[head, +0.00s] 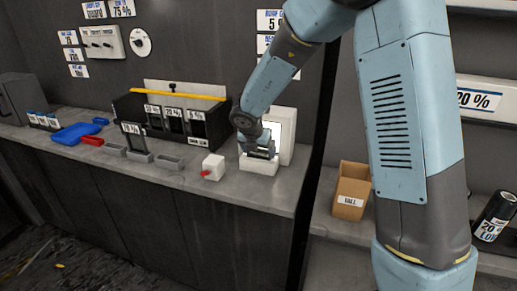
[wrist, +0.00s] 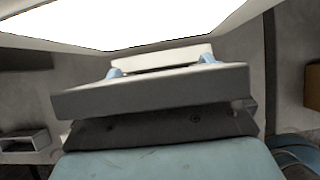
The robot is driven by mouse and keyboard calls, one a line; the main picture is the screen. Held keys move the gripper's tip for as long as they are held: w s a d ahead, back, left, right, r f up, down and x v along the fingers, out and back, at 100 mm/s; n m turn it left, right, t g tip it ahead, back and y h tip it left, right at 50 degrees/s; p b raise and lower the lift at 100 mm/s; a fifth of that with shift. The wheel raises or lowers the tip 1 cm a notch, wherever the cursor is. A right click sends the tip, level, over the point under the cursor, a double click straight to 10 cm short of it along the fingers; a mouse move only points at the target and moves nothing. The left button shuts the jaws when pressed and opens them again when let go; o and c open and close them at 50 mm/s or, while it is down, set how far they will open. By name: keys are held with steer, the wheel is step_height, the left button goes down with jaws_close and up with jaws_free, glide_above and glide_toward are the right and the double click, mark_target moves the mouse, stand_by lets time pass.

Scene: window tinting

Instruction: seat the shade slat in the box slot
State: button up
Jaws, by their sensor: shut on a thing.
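My gripper (head: 262,151) is shut just above a low white block (head: 259,166), in front of an upright white-framed bright panel (head: 282,133). What it holds is mostly hidden by the gripper; it appears to be a thin slat, and no label on it shows. In the wrist view a pale grey bar (wrist: 150,92) lies across the gripper front, below the bright panel (wrist: 120,25). The black box (head: 129,106) stands to the left on the counter, with slats labelled 20 % (head: 173,119) and 5 % (head: 197,125). A 70 % slat (head: 132,136) stands upright in a small grey holder.
A white cube with a red knob (head: 213,167) stands between my gripper and the grey holders (head: 171,162). Blue trays (head: 76,133) and a red block (head: 91,141) lie farther left. A cardboard box (head: 351,190) stands to the right. The counter's front strip (head: 240,190) is clear.

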steer(key=shift+f, duration=0.3)
steer(key=o, duration=0.8)
steer(key=shift+r, duration=0.1)
steer(key=v, duration=1.3)
steer(key=shift+s+r, duration=0.2)
